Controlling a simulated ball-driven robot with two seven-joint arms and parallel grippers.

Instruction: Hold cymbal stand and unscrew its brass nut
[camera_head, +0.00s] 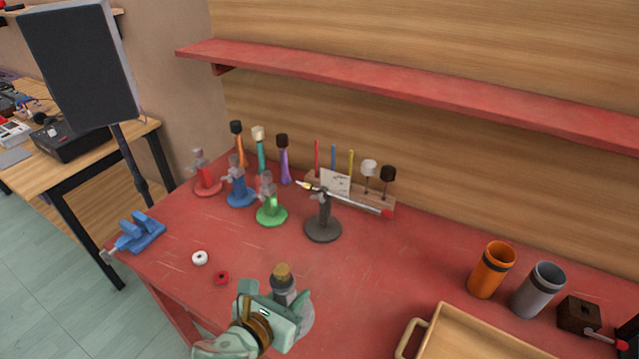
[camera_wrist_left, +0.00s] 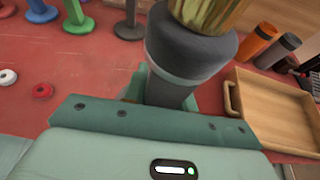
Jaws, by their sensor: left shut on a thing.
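The cymbal stand (camera_head: 281,285) is a grey post on a round pale grey base (camera_head: 305,318), standing upright near the front of the red bench. Its ribbed brass nut (camera_head: 283,272) sits on top. In the left wrist view the stand's dark collar (camera_wrist_left: 190,45) and the brass nut (camera_wrist_left: 208,10) show large, the nut cut off by the top edge. My left gripper (camera_head: 283,302) is shut on the post below the nut; its fingers are mostly hidden. My right gripper is not in view.
A wooden tray (camera_head: 426,324) lies right of the stand, with orange (camera_head: 491,268) and grey (camera_head: 539,288) cups beyond. White (camera_head: 200,258) and red (camera_head: 221,278) rings lie left. Colored stands, a dark stand (camera_head: 323,229) and a mallet rack stand behind. A red shelf (camera_head: 430,88) overhangs the back.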

